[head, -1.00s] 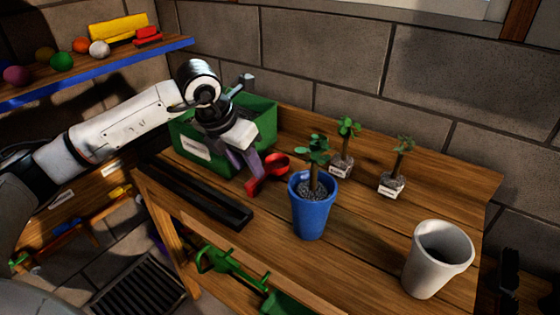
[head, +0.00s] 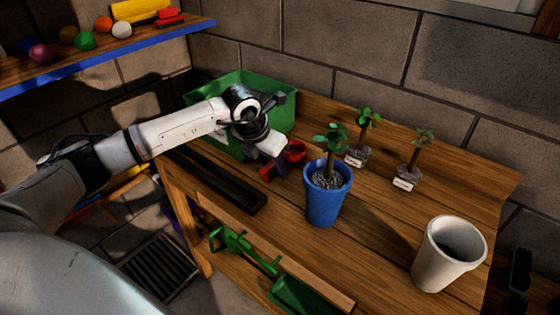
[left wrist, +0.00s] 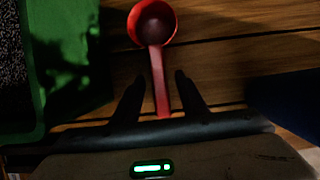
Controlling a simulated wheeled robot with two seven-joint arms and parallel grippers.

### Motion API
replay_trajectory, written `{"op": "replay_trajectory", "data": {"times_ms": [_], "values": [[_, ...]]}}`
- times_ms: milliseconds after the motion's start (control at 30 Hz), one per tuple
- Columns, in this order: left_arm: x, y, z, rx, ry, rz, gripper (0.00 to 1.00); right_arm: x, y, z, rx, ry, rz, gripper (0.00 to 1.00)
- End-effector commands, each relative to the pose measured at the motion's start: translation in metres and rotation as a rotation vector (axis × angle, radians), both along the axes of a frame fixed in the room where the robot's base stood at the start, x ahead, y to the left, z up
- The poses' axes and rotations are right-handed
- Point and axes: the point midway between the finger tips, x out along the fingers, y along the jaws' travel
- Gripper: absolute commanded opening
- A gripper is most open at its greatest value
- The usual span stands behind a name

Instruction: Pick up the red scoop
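The red scoop (head: 296,149) lies on the wooden bench just right of the green bin and behind the blue pot. My left gripper (head: 279,169) is over its handle in the head view and hides part of it. In the left wrist view the scoop's round cup (left wrist: 152,22) is beyond the fingertips and its handle runs back between the fingers. The left gripper (left wrist: 159,78) is open, with a gap visible on both sides of the handle. My right gripper is not in view.
The green bin (head: 205,98) stands close on the left. A blue pot (head: 325,205) with a plant is near on the right. Two small labelled plants (head: 357,156) (head: 406,178) stand behind. A white pot (head: 447,256) is at front right. A dark tray (head: 225,185) lies along the front edge.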

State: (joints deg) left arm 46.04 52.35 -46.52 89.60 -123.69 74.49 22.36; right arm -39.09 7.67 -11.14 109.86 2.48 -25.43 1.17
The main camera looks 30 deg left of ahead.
Motion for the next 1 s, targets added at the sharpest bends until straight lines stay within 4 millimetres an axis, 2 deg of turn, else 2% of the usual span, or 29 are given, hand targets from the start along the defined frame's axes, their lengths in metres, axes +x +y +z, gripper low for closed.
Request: {"op": "replay_trajectory", "data": {"times_ms": [167, 300, 400, 733, 867, 1000], "values": [[0.0, 0.0, 0.0, 0.0, 0.0, 0.0, 0.37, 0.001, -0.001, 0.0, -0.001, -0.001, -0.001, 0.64], [0.0, 0.0, 0.0, 0.0, 0.0, 0.0, 0.14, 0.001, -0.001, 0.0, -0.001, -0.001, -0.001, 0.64], [0.0, 0.0, 0.0, 0.0, 0.0, 0.0, 0.0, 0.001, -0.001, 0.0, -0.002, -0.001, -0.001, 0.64], [0.001, 0.0, 0.007, -0.001, -0.003, 0.0, 0.0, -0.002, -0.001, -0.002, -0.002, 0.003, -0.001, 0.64], [0.001, 0.0, 0.028, 0.0, -0.006, -0.001, 0.0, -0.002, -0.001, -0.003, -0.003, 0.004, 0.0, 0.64], [0.001, 0.0, 0.058, 0.0, -0.007, -0.001, 0.0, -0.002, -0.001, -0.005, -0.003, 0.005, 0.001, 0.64]]}}
